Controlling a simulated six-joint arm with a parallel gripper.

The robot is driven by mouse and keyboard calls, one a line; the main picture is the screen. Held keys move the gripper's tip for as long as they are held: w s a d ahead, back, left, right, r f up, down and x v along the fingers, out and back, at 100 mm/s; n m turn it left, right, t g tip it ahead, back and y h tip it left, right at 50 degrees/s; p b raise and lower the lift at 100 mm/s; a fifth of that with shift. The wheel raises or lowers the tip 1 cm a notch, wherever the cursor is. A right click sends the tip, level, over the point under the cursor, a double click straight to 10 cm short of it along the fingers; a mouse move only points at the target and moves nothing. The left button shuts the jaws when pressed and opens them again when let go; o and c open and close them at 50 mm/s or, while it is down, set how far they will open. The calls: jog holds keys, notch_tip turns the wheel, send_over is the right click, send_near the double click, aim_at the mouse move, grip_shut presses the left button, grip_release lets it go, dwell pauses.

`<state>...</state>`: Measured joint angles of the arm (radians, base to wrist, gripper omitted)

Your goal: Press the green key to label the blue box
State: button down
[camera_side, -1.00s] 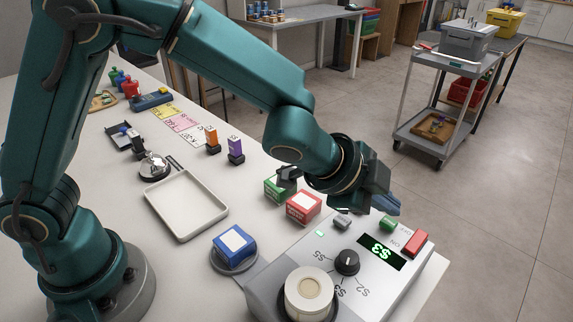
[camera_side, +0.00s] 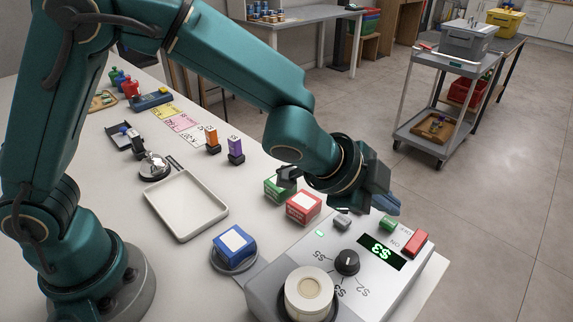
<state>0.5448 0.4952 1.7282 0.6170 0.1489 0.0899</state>
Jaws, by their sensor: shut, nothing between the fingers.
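The green key (camera_side: 388,223) is on the top of the grey labelling machine (camera_side: 268,286), left of the red switch (camera_side: 415,242). My gripper (camera_side: 392,205) is shut and empty, with its fingertips just above and behind the green key; I cannot tell whether they touch it. The blue box (camera_side: 234,244) with a blank white top sits on a round grey disc (camera_side: 222,266) at the machine's left side. The machine's display (camera_side: 381,252) shows $3 in green, and its black dial (camera_side: 347,262) stands among price marks.
A red box (camera_side: 303,207) and a green box (camera_side: 273,190) stand behind the machine, near my gripper. A white tray (camera_side: 186,205) lies left. A grey key (camera_side: 342,222) and a label roll (camera_side: 308,293) are on the machine.

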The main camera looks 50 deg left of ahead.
aim_at(380, 228)
dwell(0.7)
jog(key=shift+f, duration=0.45)
jog(key=shift+f, duration=0.4)
dwell(0.5)
jog(key=shift+r, duration=3.35)
